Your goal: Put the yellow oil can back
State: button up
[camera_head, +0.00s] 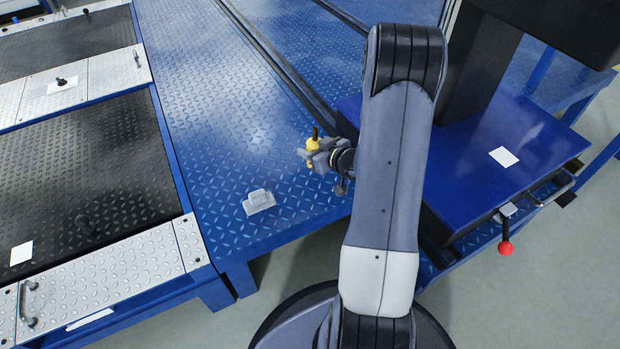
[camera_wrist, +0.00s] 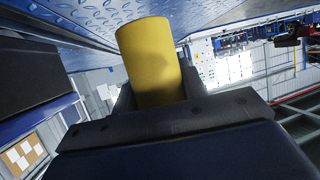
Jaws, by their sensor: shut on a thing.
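The yellow oil can (camera_head: 312,145) is held in my gripper (camera_head: 315,158), above the blue diamond-plate deck (camera_head: 225,100). A dark tip rises from the can's top in the head view. A small light-grey holder or block (camera_head: 259,201) sits on the deck, below and to the left of the gripper. I cannot tell whether it is empty.
Black textured plates (camera_head: 90,165) with silver edge panels (camera_head: 115,268) lie at left. A blue cabinet (camera_head: 500,180) with a dark column (camera_head: 475,70) stands right of my arm. A red-knobbed lever (camera_head: 505,248) sticks out from it. The deck around the grey block is clear.

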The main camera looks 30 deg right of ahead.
notch_tip(320, 180, down, 8)
jog(key=b, duration=0.3)
jog(key=shift+f, duration=0.1)
jog(key=shift+f+b, duration=0.15)
jog(key=shift+b, duration=0.2)
jog(key=o, duration=1.2)
jog(key=shift+c, duration=0.2)
jog(key=shift+r, duration=0.2)
jog(key=shift+s+d+r+p, duration=0.1)
jog(key=shift+s+r+p, duration=0.15)
jog(key=shift+p, duration=0.1)
jog(key=p+v, duration=0.3)
jog(key=v, duration=0.8)
jog(key=shift+s, duration=0.2)
